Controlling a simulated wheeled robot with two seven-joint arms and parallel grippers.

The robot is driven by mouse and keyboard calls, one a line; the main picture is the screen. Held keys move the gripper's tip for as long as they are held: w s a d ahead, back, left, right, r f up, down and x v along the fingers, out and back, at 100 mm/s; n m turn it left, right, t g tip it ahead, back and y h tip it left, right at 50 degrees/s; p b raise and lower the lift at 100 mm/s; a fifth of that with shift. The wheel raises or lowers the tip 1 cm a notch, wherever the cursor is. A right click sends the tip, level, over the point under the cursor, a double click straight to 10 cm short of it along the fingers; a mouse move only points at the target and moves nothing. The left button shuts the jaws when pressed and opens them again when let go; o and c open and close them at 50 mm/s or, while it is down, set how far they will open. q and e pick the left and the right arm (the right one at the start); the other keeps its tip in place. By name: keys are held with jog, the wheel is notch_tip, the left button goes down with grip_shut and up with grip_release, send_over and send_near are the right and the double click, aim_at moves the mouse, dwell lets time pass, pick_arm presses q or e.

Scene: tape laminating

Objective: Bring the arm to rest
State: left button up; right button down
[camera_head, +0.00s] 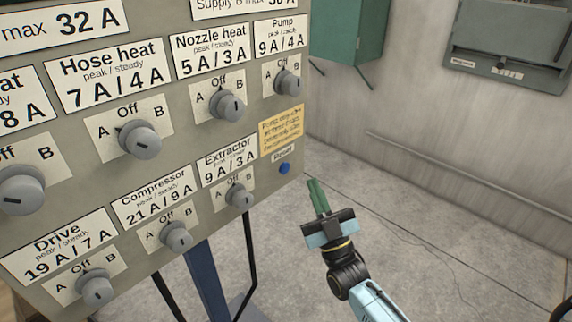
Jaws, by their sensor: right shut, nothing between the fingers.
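My right gripper (318,196) points up and away from me, just right of the control panel's lower right edge. Its green fingers are together with nothing between them, and it touches nothing. My right arm comes in from the bottom right. My left gripper is out of view.
A grey control panel (215,148) with labels and several knobs fills the left. A blue button (284,168) sits near its right edge, below a yellow note (281,131). A green box (345,30) and a grey unit (510,45) are at the back wall. The floor at right is clear.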

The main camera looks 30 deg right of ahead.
jog(key=shift+s, duration=0.1)
dwell(0.4)
